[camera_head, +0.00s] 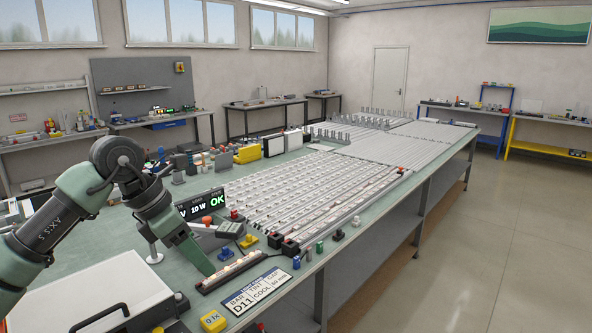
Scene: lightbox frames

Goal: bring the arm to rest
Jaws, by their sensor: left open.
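My left arm, dark green and grey, comes in from the left edge in the head view. It bends at a round grey joint and reaches down to the bench. My left gripper (207,268) is low over the near part of the bench, beside a dark strip (232,270) with small pale pieces in a row. It is open, and I see nothing held in it. I cannot tell whether its tip touches the strip. My right gripper is not in view.
The long green bench (95,248) carries many rows of pale strips (320,190). A label card (257,290), a yellow block (213,321) and a white box (85,300) lie at the front. The floor (480,240) on the right is clear.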

